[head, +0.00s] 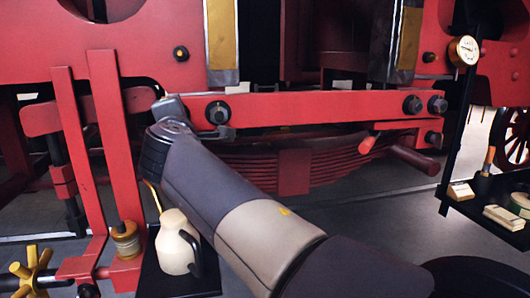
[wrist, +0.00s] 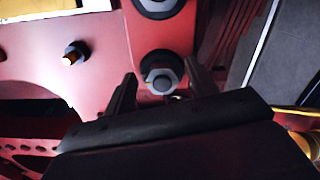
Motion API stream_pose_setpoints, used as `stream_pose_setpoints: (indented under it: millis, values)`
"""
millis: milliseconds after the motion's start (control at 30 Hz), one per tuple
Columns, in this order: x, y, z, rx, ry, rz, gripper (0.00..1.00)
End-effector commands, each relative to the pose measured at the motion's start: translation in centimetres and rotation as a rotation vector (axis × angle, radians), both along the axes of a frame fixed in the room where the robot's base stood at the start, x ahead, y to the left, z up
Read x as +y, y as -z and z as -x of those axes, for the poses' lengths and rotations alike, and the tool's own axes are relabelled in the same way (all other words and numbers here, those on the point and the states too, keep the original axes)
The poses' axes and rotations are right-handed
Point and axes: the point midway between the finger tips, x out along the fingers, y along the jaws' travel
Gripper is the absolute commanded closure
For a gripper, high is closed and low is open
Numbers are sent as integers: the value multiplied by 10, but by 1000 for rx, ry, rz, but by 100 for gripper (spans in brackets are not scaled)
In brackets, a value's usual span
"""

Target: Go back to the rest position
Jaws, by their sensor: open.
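My gripper (head: 204,118) is at the left end of a long red bar (head: 310,106), beside a dark bolt (head: 217,112). In the wrist view my gripper (wrist: 161,84) is open, with one finger on each side of a grey hex nut (wrist: 161,79) in a dark round washer. The fingers appear clear of the nut, but their depth relative to it cannot be told. Nothing is seen held. My arm reaches from the lower right of the head view up to the bar.
A cream jug (head: 175,243) stands on a dark shelf (head: 180,284) below my wrist. Red uprights (head: 110,140) and a yellow handwheel (head: 32,272) are at left. A leaf spring (head: 345,152) is behind my arm. A gauge (head: 463,51) and a small-parts shelf (head: 470,207) are at right.

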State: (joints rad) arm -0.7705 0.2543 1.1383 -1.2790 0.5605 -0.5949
Motion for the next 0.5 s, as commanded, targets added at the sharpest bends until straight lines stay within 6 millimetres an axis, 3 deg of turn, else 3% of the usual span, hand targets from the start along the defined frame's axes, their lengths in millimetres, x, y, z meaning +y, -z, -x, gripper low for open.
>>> stream_pose_setpoints:
  millis: [500]
  values:
    - [2,-9,1,-112,-1,474,45]
